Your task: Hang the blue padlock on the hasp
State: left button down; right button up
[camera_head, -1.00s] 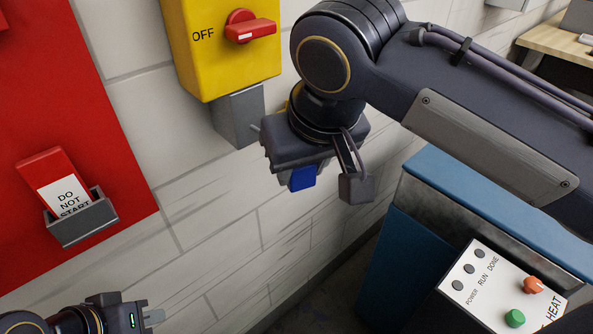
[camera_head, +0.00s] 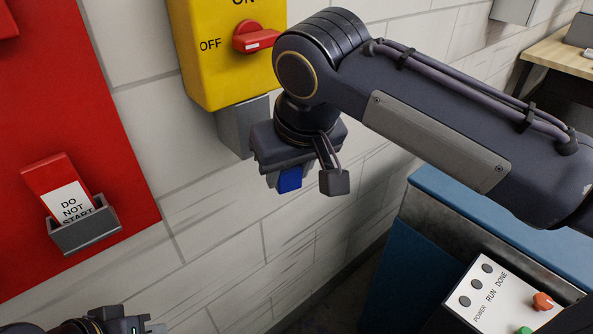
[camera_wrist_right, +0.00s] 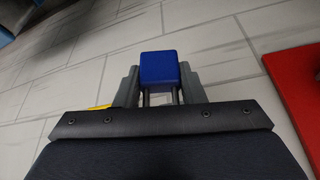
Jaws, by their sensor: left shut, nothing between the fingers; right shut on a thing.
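The blue padlock (camera_head: 289,180) shows below my right gripper (camera_head: 280,178) in the head view. My right gripper is shut on it, in front of the white wall and just below the yellow switch box. In the right wrist view the padlock's blue body (camera_wrist_right: 159,68) sits between the two fingers, with metal bars of its shackle toward the gripper. My left gripper (camera_head: 150,324) is shut and empty at the bottom left of the head view, mostly cut off. I cannot make out the hasp; the gripper and arm hide part of the box area.
The yellow switch box (camera_head: 215,75) has a red handle (camera_head: 257,38) and a grey part (camera_head: 236,128) below it. A red board (camera_head: 60,120) at left carries a "DO NOT START" tag (camera_head: 68,203) in a grey holder. A blue machine (camera_head: 400,260) stands at lower right.

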jog(key=shift+w+a+f+p, duration=0.2)
jog(key=shift+w+a, duration=0.35)
jog(key=shift+w, duration=0.2)
jog(key=shift+w+a+f+p, duration=0.15)
jog(key=shift+w+a+p, duration=0.1)
jog(key=shift+w+a, duration=0.35)
jog(key=shift+w+a+f+p, duration=0.2)
jog(key=shift+w+a, duration=0.25)
jog(key=shift+w, duration=0.4)
jog(key=shift+f, duration=0.1)
jog(key=o, duration=1.1)
